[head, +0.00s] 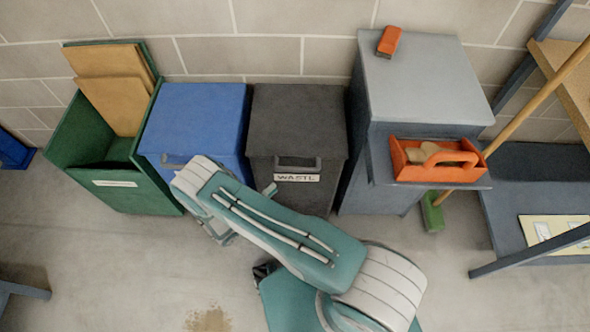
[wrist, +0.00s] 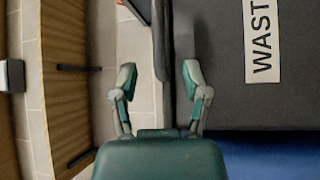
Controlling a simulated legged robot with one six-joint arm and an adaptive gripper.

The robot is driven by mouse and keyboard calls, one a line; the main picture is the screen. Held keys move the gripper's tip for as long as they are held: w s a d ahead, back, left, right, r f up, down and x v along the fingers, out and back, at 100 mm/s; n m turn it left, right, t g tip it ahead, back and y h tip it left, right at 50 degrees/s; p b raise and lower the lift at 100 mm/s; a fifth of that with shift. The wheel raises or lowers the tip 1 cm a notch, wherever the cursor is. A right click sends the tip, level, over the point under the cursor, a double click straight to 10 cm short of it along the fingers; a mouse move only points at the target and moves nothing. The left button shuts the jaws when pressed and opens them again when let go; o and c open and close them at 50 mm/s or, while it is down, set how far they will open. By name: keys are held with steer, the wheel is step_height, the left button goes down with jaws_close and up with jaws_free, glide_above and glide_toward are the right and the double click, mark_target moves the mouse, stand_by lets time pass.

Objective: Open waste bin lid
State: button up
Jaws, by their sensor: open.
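The waste bin (head: 297,120) is dark grey with a white WASTE label (head: 297,178), and its lid is down. A handle (head: 297,162) sits at the front just above the label. In the wrist view the dark bin (wrist: 230,85) and its label (wrist: 262,40) appear turned sideways on the right. My gripper (wrist: 157,75) is open and empty, its fingers apart, with the right finger in front of the dark bin. In the head view my arm hides most of the gripper; a small grey tip (head: 270,189) shows at the bin's lower left front. Contact with the bin cannot be told.
A blue bin (head: 200,112) stands close on the left, then an open green bin (head: 85,125) with cardboard. On the right is a grey cabinet (head: 425,75) with an orange tool caddy (head: 435,172). A broom (head: 515,110) leans further right. Floor in front is mostly clear.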

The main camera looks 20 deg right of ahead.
mark_target(295, 170)
steer(key=x, duration=1)
steer(key=shift+d, duration=0.15)
jaws_close()
